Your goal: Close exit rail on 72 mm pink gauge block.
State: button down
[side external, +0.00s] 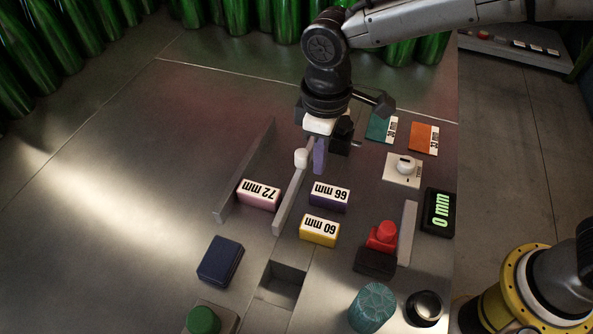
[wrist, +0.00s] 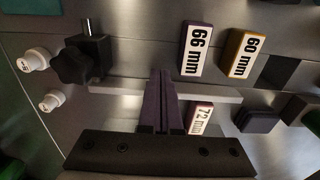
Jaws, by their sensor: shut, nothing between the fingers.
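The pink 72 mm gauge block (side external: 258,196) lies between two upright grey rails. The far-left rail (side external: 245,172) stands at its left end. The movable-looking rail with a white knob (side external: 291,196) stands at its right end. I cannot tell whether the block touches both rails. My gripper (side external: 319,168) is shut and empty, its purple fingers pointing down just right of the knobbed rail, near its knob. I cannot tell whether they touch it. In the wrist view the fingers (wrist: 163,80) partly hide the rail (wrist: 205,91) and stand beside the pink block (wrist: 199,117).
The purple 66 mm block (side external: 330,196) and yellow 60 mm block (side external: 319,230) lie right of the knobbed rail. A black star knob (wrist: 73,66) stands near my gripper. A display reading 0 mm (side external: 438,211) is at right. Open metal lies left of the rails.

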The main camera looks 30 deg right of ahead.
jog(key=shift+w+a, duration=0.85)
jog(key=shift+a, duration=0.05)
dwell(1.0)
jog(key=shift+d, duration=0.1)
jog(key=shift+s+d, duration=0.35)
jog(key=shift+s, duration=0.05)
dwell(0.4)
notch_tip(320, 180, up, 7)
dwell(0.9)
jog(key=shift+d, duration=0.15)
